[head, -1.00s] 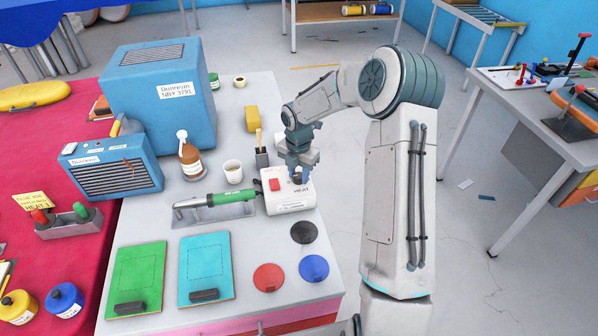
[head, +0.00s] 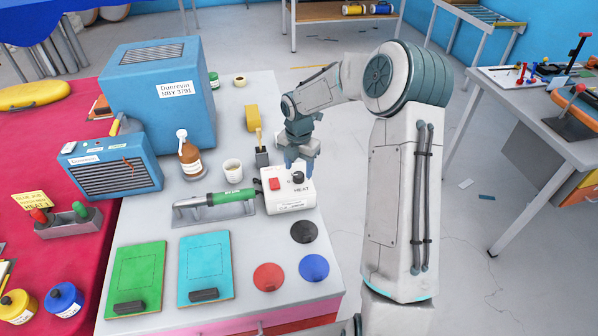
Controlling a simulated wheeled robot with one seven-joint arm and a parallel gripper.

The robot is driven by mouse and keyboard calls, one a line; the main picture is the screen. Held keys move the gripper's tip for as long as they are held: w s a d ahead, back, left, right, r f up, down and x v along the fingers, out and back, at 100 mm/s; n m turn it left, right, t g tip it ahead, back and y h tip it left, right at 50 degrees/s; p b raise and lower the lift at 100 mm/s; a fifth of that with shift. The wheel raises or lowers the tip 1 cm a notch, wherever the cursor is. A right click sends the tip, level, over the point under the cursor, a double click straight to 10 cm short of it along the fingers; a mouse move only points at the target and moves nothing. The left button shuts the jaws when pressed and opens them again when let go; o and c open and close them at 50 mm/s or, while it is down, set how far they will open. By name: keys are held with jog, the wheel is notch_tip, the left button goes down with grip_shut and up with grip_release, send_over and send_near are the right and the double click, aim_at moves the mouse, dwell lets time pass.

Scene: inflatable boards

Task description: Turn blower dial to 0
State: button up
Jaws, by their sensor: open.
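The blower control box (head: 289,202) is a white block on the grey table, with a red switch (head: 274,184) and a black dial (head: 298,177) on top, marked HEAT. The dial's exact setting is too small to read. The green-handled blower (head: 231,196) lies in a metal cradle left of the box. My gripper (head: 300,168) points down just above and behind the dial, open, with nothing visible between its fingers. I cannot tell whether a fingertip touches the dial.
Black, blue and red discs (head: 268,277) lie in front, with green and cyan boards (head: 206,265) at left. A large blue machine (head: 165,95) stands at the back left.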

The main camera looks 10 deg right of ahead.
aim_at(299, 174)
notch_tip(299, 174, up, 11)
jog(key=b, duration=0.1)
jog(key=shift+r, duration=0.15)
dwell(0.4)
jog(key=s+r+m+t, duration=0.1)
jog(key=s+r+m, duration=0.2)
jog(key=s+m, duration=1)
jog(key=s+r+m+t, duration=0.2)
jog(key=s+m, duration=1.2)
jog(key=s, duration=0.3)
jog(key=shift+s+d+r, duration=0.2)
jog(key=shift+s+r, duration=0.05)
jog(key=shift+r, duration=0.15)
